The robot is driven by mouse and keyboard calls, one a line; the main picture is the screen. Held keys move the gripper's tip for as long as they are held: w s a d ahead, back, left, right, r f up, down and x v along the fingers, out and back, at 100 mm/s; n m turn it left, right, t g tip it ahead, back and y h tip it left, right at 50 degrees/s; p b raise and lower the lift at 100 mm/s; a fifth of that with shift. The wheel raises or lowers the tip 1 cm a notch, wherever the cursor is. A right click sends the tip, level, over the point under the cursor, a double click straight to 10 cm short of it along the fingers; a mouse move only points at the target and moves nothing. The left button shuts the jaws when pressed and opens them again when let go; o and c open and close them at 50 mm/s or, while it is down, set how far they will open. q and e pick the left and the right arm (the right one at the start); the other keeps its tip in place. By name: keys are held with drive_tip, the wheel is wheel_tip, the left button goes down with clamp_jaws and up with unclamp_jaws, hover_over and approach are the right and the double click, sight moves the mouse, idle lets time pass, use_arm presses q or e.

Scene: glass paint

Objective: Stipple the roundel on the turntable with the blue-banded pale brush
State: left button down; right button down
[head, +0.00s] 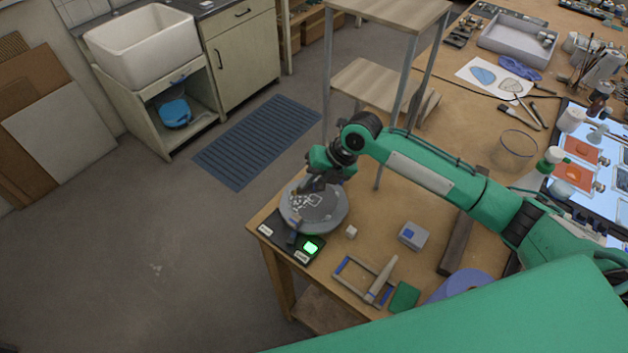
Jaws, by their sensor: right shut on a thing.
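The turntable (327,225) is a grey disc at the near-left corner of the wooden bench. The dark roundel with white line markings (312,201) lies on it, partly covered by my right gripper. My right gripper (306,190) reaches in from the right, low over the roundel. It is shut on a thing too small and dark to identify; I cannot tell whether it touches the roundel. My left gripper is out of view.
A black control box with a lit green button (311,247) sits at the bench edge by the turntable. A white cube (351,232), a grey block with a blue patch (412,236) and a green pad (403,297) lie nearby. A shelf stand (388,12) rises behind my right arm.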

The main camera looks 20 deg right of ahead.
drive_tip(key=s+d, duration=0.4)
drive_tip(key=s, duration=0.1)
drive_tip(key=shift+s+d, duration=0.25)
drive_tip(key=shift+s, duration=0.1)
idle(0.3)
drive_tip(key=shift+f+b, duration=0.4)
drive_tip(key=shift+f, duration=0.4)
drive_tip(key=shift+f, duration=0.3)
idle(0.7)
drive_tip(key=shift+r, duration=0.1)
wheel_tip(320, 180, up, 2)
drive_tip(key=shift+p, duration=0.55)
